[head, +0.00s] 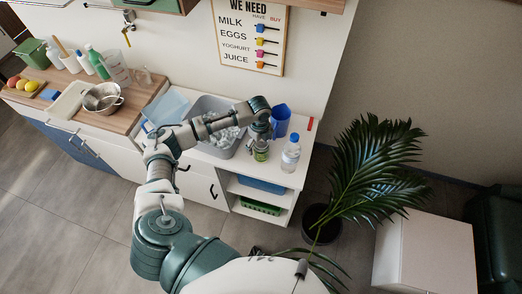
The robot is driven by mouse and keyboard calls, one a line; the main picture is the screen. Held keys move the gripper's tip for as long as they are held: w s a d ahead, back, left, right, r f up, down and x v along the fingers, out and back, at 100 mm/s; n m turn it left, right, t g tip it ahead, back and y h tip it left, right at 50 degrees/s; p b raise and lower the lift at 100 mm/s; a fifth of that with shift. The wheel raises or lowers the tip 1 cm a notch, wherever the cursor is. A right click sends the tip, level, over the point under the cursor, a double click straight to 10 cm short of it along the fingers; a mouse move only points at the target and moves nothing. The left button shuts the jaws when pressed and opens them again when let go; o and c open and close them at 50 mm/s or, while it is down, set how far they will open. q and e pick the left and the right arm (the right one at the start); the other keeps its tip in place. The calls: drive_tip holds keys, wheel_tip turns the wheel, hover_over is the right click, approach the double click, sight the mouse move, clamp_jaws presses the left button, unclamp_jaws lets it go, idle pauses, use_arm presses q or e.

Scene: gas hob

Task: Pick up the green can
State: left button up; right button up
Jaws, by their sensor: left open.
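The green can (261,153) stands on the white counter near its front edge, in the middle of the head view. My left gripper (261,138) is directly over the can, pointing down. Its fingers are small and dark in this view and hide the can's upper part. It is open, and I cannot tell whether the fingers touch the can. My right gripper is not in view.
A clear water bottle (290,153) with a blue cap stands just right of the can. A blue jug (281,119) stands behind it. A grey basin (205,104) lies to the left, partly under my arm. A potted palm (365,175) is at the right.

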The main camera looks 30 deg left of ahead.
use_arm(q)
drive_tip(key=f, duration=0.4)
drive_tip(key=shift+d, duration=0.35)
drive_tip(key=shift+f, duration=0.2)
drive_tip(key=c, duration=1.4)
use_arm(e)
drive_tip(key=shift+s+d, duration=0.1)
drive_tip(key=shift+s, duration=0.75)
use_arm(q)
drive_tip(key=shift+c, duration=0.3)
